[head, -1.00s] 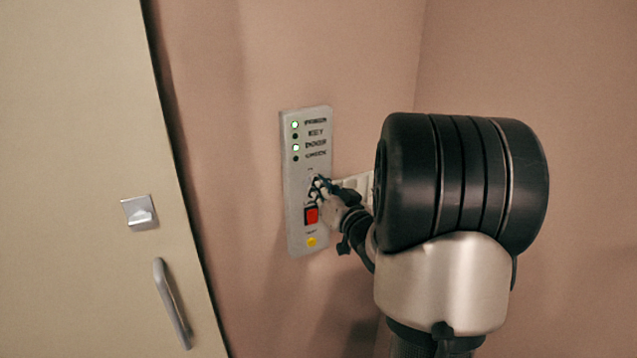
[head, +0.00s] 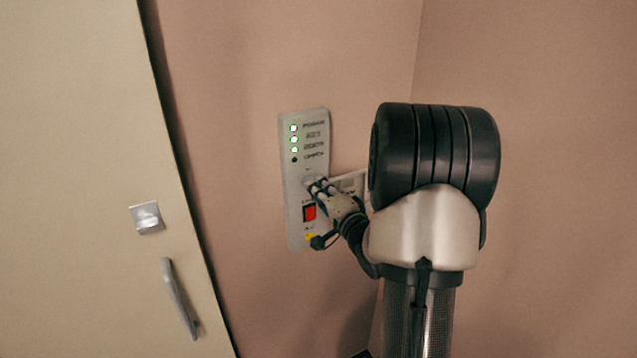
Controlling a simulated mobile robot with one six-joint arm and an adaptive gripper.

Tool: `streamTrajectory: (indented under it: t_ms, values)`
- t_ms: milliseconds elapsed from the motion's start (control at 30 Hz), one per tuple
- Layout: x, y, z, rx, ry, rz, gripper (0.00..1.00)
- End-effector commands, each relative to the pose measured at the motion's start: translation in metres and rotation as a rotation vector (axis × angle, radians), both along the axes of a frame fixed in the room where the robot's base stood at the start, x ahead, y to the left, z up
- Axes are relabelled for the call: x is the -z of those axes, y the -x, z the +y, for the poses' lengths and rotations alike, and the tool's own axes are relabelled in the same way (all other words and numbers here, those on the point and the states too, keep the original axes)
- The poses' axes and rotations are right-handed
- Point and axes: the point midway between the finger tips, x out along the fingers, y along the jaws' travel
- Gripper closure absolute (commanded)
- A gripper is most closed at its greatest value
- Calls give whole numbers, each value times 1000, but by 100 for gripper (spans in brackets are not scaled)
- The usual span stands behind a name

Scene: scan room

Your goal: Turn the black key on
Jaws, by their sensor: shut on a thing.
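The grey control panel (head: 294,215) is on the pink wall, left of my arm. My gripper (head: 315,186) is at the panel's middle, just above the red switch (head: 309,212). It is shut on the black key, which is mostly hidden between the fingertips, so its exact angle is hard to see. On the panel, the top three lights, with the key light (head: 294,139) second, glow green. The fourth light (head: 294,159) is dark.
A yellow button (head: 311,238) sits low on the panel, partly covered by my gripper. A white plate (head: 350,182) is on the wall behind my gripper. A beige door (head: 80,180) with a latch (head: 146,217) and a grey handle (head: 178,298) stands at left.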

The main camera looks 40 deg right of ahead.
Motion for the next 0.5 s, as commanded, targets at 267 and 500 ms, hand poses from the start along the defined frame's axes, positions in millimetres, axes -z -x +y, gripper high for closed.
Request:
streamTrajectory:
  t_ms: [267,500]
  values:
    - [0,0,0,-1,-177,-42,100]
    - [2,0,0,-1,-260,-61,100]
